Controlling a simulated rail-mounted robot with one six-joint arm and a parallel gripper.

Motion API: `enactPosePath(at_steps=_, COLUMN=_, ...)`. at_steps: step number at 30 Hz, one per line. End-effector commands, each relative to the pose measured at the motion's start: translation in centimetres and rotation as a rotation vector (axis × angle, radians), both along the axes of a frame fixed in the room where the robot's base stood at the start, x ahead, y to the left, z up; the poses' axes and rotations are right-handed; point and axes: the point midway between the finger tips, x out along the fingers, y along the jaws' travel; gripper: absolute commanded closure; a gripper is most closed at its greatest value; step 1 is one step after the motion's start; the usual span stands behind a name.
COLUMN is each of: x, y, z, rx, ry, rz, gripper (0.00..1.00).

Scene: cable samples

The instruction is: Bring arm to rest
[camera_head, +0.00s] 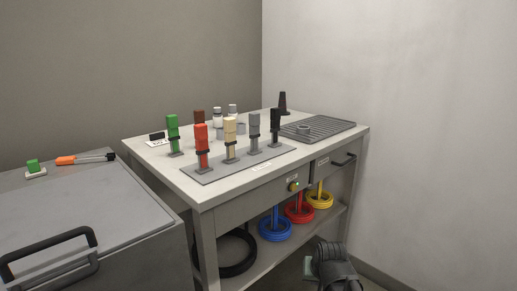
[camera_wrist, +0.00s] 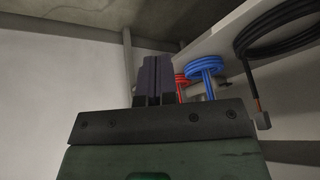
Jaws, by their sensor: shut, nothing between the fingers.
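My gripper (camera_wrist: 158,80) shows in the wrist view with its two dark fingers together and nothing between them. It points past the shelf, and the blue cable coil (camera_wrist: 206,68) and red cable coil (camera_wrist: 182,80) appear just right of the fingers, apart from them. In the head view, a dark part of my arm is low at the bottom edge, in front of the workbench (camera_head: 345,200). I cannot make out the fingertips there.
The lower shelf holds blue (camera_head: 275,228), red (camera_head: 299,211) and yellow (camera_head: 320,200) coils and a black coil (camera_head: 238,252). Several coloured cable samples stand on a grey plate (camera_head: 205,178) on the bench. A grey cabinet (camera_head: 90,210) with a black handle stands left. The right wall is close.

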Motion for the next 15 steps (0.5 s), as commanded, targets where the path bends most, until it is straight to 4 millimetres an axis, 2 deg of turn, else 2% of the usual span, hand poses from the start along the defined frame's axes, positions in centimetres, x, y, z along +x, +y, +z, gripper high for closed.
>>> enactPosePath(at_steps=1, x=-2.7, y=0.0, z=-0.7, rx=-0.018, ry=0.106, rz=0.032, gripper=1.00)
enactPosePath(at_steps=5, x=-9.9, y=0.0, z=-1.7, rx=-0.053, ry=0.392, rz=0.109, gripper=1.00)
enactPosePath(at_steps=6, x=-12.2, y=0.0, z=-1.7, rx=-0.060, ry=0.459, rz=0.118, gripper=1.00)
enactPosePath(at_steps=7, x=-12.6, y=0.2, z=0.1, rx=-0.063, ry=0.452, rz=0.123, gripper=1.00)
enactPosePath(at_steps=9, x=-11.8, y=0.1, z=3.7, rx=-0.062, ry=0.448, rz=0.119, gripper=1.00)
enactPosePath(at_steps=14, x=-11.8, y=0.1, z=10.2, rx=-0.061, ry=0.446, rz=0.118, gripper=1.00)
enactPosePath(at_steps=15, x=-11.8, y=0.1, z=12.1, rx=-0.061, ry=0.446, rz=0.118, gripper=1.00)
